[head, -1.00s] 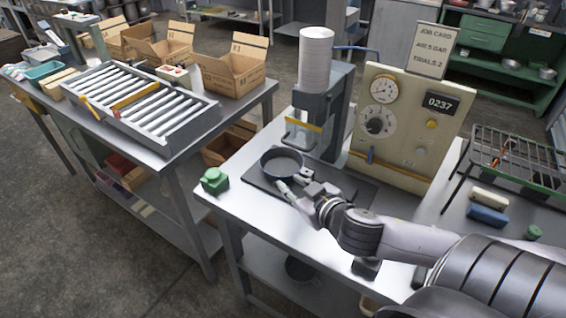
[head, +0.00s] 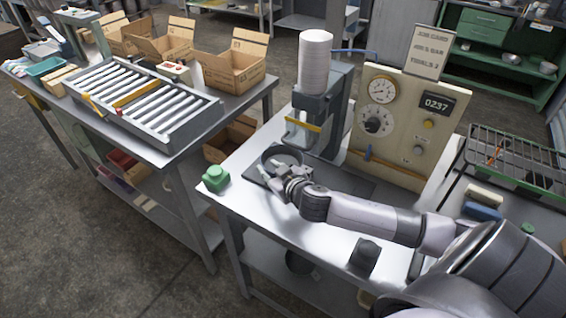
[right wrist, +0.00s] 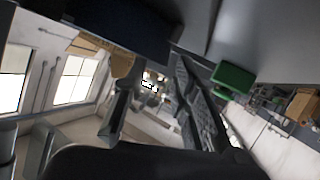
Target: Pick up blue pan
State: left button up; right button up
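The blue pan (head: 283,153) sits on a dark mat (head: 345,182) under the press on the right-hand bench. Its near side is hidden behind my right gripper (head: 269,173), which is right at its front edge. In the right wrist view my right gripper's fingers (right wrist: 155,105) stand apart with nothing between them. A dark blue surface (right wrist: 125,18) at the top of that view looks like the pan, but it is too dark to be sure. I cannot tell whether the gripper touches the pan. My left gripper is not in view.
A green block (head: 215,179) lies left of the pan; it also shows in the right wrist view (right wrist: 234,78). The press (head: 322,110) and a gauge panel (head: 408,125) stand behind. A roller tray (head: 145,105) and cartons (head: 232,68) are on the left bench.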

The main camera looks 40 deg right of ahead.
aim_at(264, 166)
jog(key=shift+x, duration=1.5)
jog(key=shift+f, duration=0.1)
jog(key=shift+c, duration=0.5)
grip_shut()
